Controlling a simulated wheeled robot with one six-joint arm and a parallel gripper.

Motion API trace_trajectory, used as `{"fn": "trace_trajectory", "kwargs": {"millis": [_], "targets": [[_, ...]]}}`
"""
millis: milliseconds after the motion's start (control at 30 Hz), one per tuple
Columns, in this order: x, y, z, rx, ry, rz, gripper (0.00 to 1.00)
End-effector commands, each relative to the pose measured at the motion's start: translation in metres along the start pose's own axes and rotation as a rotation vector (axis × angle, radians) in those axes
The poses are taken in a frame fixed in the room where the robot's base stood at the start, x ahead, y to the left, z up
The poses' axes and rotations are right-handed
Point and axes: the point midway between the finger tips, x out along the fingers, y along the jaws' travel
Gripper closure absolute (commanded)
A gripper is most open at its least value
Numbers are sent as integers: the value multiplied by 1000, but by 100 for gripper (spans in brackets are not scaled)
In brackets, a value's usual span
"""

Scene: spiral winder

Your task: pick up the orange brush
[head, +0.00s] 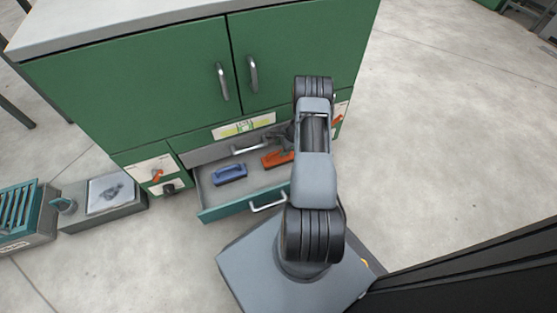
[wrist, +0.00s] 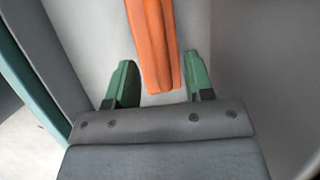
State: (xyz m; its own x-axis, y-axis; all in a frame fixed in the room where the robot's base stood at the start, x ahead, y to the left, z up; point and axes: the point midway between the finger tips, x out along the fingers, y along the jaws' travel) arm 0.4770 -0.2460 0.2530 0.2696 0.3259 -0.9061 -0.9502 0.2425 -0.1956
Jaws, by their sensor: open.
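The orange brush (head: 277,159) lies in the open drawer (head: 243,207) of the green cabinet, toward the drawer's right side, partly hidden by my arm in the head view. In the wrist view the orange brush (wrist: 154,45) runs from the top edge down between the green fingers of my gripper (wrist: 161,83). The gripper is open, with one finger on each side of the brush and a visible gap on both sides. Its height above the drawer floor is hard to tell. In the head view the gripper is mostly hidden behind my arm.
A blue brush (head: 230,174) lies in the left part of the same drawer. The drawer's teal wall shows at the left in the wrist view. Above are green cabinet doors (head: 150,80) with metal handles. A grey box (head: 103,205) and a teal crate (head: 25,215) stand on the floor at left.

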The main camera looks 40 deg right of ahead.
Motion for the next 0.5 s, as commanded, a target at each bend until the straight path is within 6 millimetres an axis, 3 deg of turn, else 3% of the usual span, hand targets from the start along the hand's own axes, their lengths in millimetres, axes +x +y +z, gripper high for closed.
{"fn": "trace_trajectory", "kwargs": {"millis": [300,500], "targets": [[44,1,0,-1,-1,2,52],[46,0,1,0,0,0,52]]}}
